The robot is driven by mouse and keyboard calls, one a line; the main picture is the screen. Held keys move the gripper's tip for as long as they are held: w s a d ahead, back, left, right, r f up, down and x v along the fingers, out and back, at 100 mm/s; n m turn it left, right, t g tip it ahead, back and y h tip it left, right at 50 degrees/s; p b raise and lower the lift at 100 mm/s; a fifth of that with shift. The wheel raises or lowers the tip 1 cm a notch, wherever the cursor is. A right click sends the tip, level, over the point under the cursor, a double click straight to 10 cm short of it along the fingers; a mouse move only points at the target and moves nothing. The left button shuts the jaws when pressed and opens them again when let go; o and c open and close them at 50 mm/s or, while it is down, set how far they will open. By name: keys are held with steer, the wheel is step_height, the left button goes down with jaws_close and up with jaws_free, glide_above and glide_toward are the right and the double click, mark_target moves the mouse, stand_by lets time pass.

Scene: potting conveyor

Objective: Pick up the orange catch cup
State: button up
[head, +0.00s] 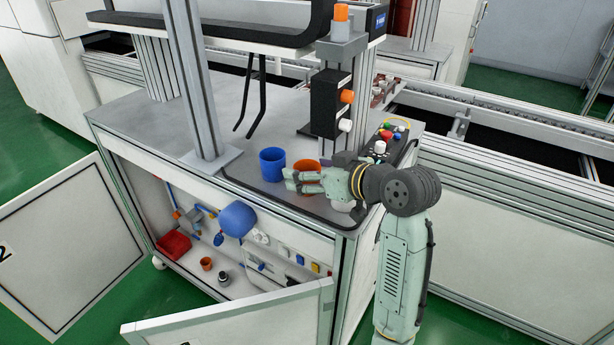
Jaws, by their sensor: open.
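The orange catch cup (307,165) stands on the grey top of the workstation, right of the blue cup. My gripper (290,180) reaches in from the right, in front of the orange cup, and hides its lower part. Its fingers point left and are open. I cannot tell from this view whether a finger touches the cup or whether the cup lies between the fingers. The blue cup (272,164) stands just left of the orange one, close to my fingertips.
A black dispenser column (327,104) with orange and white knobs rises behind the cups. A control box (389,143) with buttons stands to the right. A metal post (188,80) stands left. Cabinet doors (235,318) hang open below; a smaller orange cup (206,263) sits inside.

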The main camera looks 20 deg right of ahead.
steer(key=c, duration=1.1)
steer(key=shift+r, duration=0.15)
steer(key=shift+c, duration=0.2)
steer(key=shift+r+b, duration=0.3)
steer(key=shift+r, duration=0.3)
step_height(320, 180, up, 2)
steer(key=shift+r+b, duration=0.1)
steer(key=shift+b, duration=0.2)
steer(key=s+a+b, duration=1)
steer(key=s+a, duration=0.1)
steer(key=a, duration=0.3)
